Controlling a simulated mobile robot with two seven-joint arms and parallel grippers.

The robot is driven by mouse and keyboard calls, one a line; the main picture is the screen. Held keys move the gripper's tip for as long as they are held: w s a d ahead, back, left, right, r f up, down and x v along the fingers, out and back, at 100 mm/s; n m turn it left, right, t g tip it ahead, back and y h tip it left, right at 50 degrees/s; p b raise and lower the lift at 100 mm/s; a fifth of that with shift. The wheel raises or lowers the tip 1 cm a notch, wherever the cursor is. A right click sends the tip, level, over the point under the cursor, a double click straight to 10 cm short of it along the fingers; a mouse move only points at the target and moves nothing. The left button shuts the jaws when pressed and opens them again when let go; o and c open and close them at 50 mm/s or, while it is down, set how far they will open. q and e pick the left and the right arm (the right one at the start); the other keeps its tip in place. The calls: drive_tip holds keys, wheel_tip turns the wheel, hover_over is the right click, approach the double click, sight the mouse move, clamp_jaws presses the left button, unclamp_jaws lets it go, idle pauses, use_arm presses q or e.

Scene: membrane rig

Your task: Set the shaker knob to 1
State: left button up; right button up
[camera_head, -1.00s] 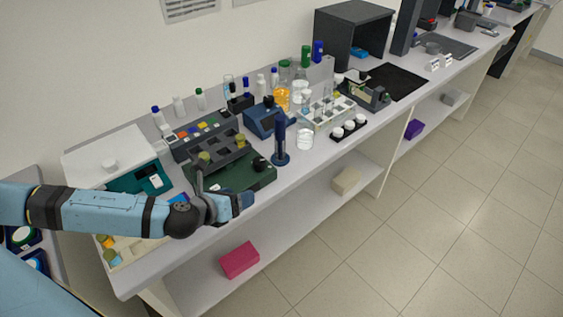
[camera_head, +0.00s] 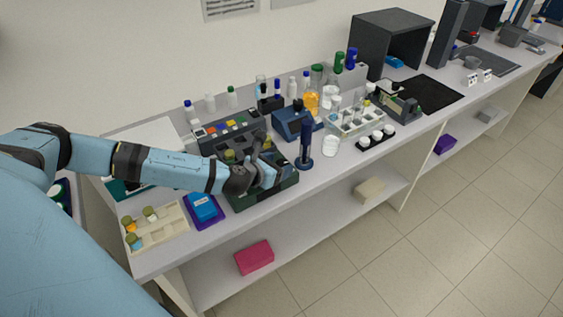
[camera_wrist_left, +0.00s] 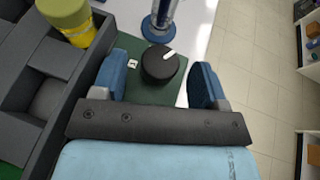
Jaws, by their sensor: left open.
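The shaker (camera_head: 262,196) has a dark green base and a dark grey rack on top. In the left wrist view its round black knob (camera_wrist_left: 159,66) has a white pointer mark aimed toward the upper right. A small white label (camera_wrist_left: 133,63) lies left of the knob; I cannot read it. My left gripper (camera_wrist_left: 158,74) is open, its blue fingers on either side of the knob in that view, with gaps to it. My right gripper is not in view.
A blue cylinder (camera_head: 305,148) stands right beside the shaker, close to the knob. A yellow-capped vial (camera_wrist_left: 72,22) sits in the shaker rack. A blue box on a purple tray (camera_head: 203,209) and a cream tray of vials (camera_head: 153,232) lie to the left.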

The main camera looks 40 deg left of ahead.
use_arm(q)
drive_tip(key=shift+x, duration=1.05)
